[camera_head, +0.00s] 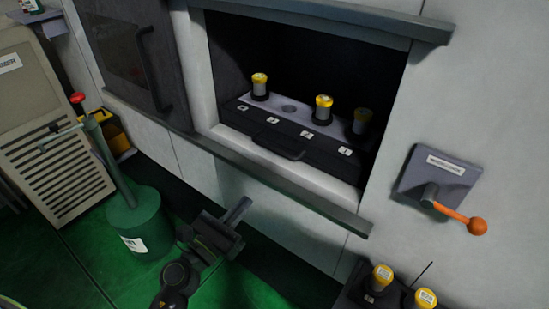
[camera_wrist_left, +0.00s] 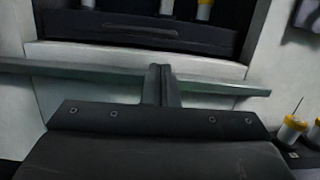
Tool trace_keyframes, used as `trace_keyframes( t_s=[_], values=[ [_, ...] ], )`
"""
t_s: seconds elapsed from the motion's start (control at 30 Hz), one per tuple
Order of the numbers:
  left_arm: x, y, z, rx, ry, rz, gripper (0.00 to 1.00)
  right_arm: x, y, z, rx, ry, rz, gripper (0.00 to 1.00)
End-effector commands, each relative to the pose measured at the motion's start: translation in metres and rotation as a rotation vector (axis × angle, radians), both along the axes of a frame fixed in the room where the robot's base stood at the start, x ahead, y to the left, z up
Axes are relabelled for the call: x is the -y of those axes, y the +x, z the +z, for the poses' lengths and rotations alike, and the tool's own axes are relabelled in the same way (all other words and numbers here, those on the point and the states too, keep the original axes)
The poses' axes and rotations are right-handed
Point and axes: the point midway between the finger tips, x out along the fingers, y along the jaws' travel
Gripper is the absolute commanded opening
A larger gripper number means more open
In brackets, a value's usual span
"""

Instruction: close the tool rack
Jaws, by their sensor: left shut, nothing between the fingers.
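The tool rack (camera_head: 279,138) is a dark drawer-like tray inside a recessed opening in the pale wall. It holds several yellow-capped tools, and one round hole in it is empty. A dark handle (camera_head: 283,150) sits on its front; the handle also shows in the left wrist view (camera_wrist_left: 140,30). My left gripper (camera_head: 241,207) is below and in front of the ledge, apart from the rack. Its fingers are together and empty; they show in the left wrist view (camera_wrist_left: 160,84), pointing toward the rack front. My right gripper is not in view.
A grey ledge (camera_head: 262,178) runs below the opening. An orange-knobbed lever (camera_head: 452,211) is on the wall to the right. More yellow-capped tools (camera_head: 382,275) stand at bottom right. A green canister (camera_head: 135,222) stands on the green floor at left. A dark door (camera_head: 128,55) is left of the opening.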

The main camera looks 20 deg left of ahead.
Motion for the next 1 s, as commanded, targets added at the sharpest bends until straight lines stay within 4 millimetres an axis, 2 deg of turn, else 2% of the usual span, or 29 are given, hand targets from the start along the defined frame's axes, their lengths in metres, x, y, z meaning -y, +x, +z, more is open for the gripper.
trace_keyframes(
  t_s=[0.1,0.23,0.7,0.83,1.0],
  values=[
    [0.000,-0.001,0.001,0.013,0.025,0.013,0.00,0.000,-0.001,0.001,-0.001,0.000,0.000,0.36],
    [0.004,0.011,0.007,0.015,0.028,0.013,0.00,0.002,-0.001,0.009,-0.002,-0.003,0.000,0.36],
    [0.036,0.095,0.023,0.013,0.027,0.011,0.00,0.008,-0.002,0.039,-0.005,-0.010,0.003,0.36],
    [0.042,0.112,0.026,0.013,0.026,0.012,0.00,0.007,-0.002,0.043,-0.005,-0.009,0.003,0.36],
    [0.046,0.124,0.026,0.012,0.027,0.012,0.00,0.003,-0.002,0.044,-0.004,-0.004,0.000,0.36]
  ],
)
